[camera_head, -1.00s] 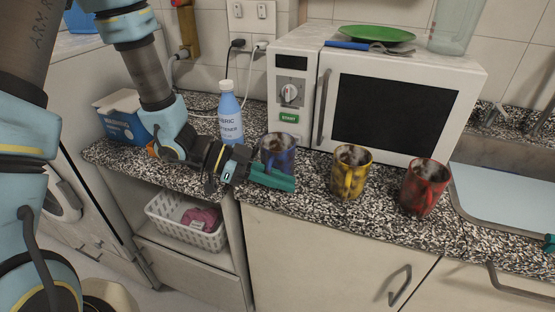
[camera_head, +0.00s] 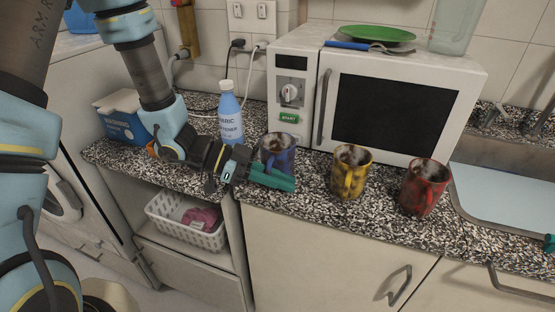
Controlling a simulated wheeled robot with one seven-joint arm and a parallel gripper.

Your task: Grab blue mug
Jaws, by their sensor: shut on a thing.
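The blue mug (camera_head: 279,152) stands upright on the speckled counter (camera_head: 310,211), in front of the microwave's left side. It is dark blue with a brownish inside. My gripper (camera_head: 278,180) reaches in from the left with teal fingers at the mug's near side, and it is shut on the mug. The fingers cover the lower front of the mug, so the exact contact and its handle are hidden.
A yellow mug (camera_head: 350,173) and a red mug (camera_head: 425,188) stand to the right. A blue-and-white bottle (camera_head: 229,118) stands behind my wrist. The microwave (camera_head: 395,104) is close behind.

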